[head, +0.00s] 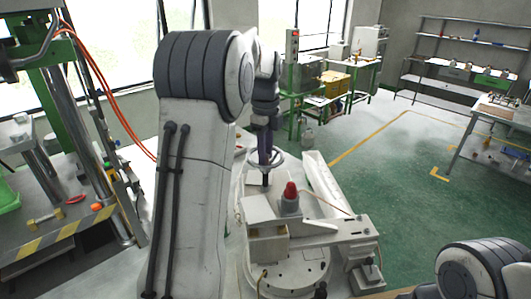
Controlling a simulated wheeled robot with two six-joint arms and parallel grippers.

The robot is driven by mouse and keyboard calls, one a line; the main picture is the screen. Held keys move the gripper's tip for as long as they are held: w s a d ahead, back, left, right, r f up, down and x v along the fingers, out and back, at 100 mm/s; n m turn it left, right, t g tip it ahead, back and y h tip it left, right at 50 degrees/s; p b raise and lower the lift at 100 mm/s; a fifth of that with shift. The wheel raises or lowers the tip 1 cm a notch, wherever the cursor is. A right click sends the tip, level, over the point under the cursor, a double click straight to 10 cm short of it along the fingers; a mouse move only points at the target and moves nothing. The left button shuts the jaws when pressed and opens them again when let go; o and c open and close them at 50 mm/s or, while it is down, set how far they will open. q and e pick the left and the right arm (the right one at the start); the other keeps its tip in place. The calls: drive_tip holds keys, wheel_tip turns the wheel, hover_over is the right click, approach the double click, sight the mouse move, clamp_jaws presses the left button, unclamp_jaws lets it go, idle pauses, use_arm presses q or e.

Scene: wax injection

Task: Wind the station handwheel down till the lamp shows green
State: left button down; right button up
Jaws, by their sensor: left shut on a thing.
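The handwheel (251,164) is a pale ring on the white station (262,215), in the middle of the head view. My left arm reaches over from the left. Its gripper (266,154) points down at the handwheel and is shut on it; the fingertips are small and partly merge with the wheel. A red dome lamp (290,190) on a grey base stands in front of the wheel; it looks red, not green. My right arm shows only at the lower right corner, and its gripper is out of view.
A press frame with a striped edge (60,232) stands at the left. Green-framed benches (345,75) and shelves (465,65) are at the back. A work table (500,108) is at the right. The green floor (420,195) between is clear.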

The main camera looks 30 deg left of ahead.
use_arm(q)
drive_tip(key=shift+m, duration=0.3)
drive_tip(key=c, duration=0.6)
unclamp_jaws()
drive_tip(key=shift+r+b, duration=0.3)
drive_tip(key=shift+r, duration=0.25)
wheel_tip(320, 180, up, 9)
drive_tip(key=b, duration=0.1)
drive_tip(key=shift+r, duration=0.2)
